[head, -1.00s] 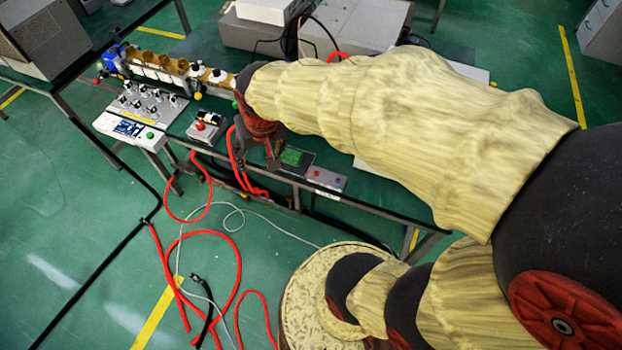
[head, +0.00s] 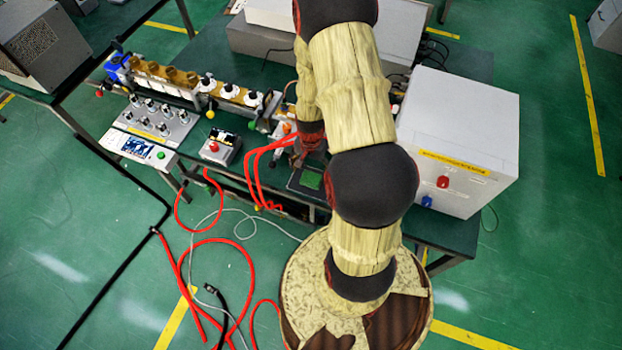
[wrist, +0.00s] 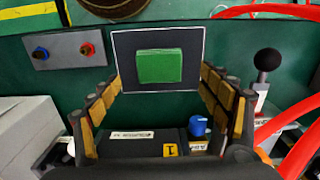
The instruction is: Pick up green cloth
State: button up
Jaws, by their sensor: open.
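The green cloth (wrist: 160,66) is a small flat rectangle lying on a dark square pad with a light border (wrist: 190,82). In the wrist view it sits centred beyond my gripper (wrist: 160,88), whose two fingers are spread wide on either side of the pad. The fingers are open and nothing is between them. In the head view the cloth (head: 312,179) shows on the table just left of my arm, and my gripper (head: 308,145) is above and behind it, partly hidden by my arm.
A grey box with a blue and a red knob (wrist: 65,48) lies left of the pad. A black-knobbed lever (wrist: 266,62) and red hoses (wrist: 298,150) are on the right. A large white box (head: 458,135) stands right of my arm, and bottles (head: 230,90) stand to the left.

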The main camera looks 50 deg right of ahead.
aim_at(311, 177)
notch_tip(311, 177, down, 6)
jog(key=shift+r+b, duration=0.1)
jog(key=shift+b, duration=0.2)
jog(key=shift+c, duration=1.3)
jog(key=c, duration=0.7)
notch_tip(311, 177, up, 10)
jog(key=p, duration=0.1)
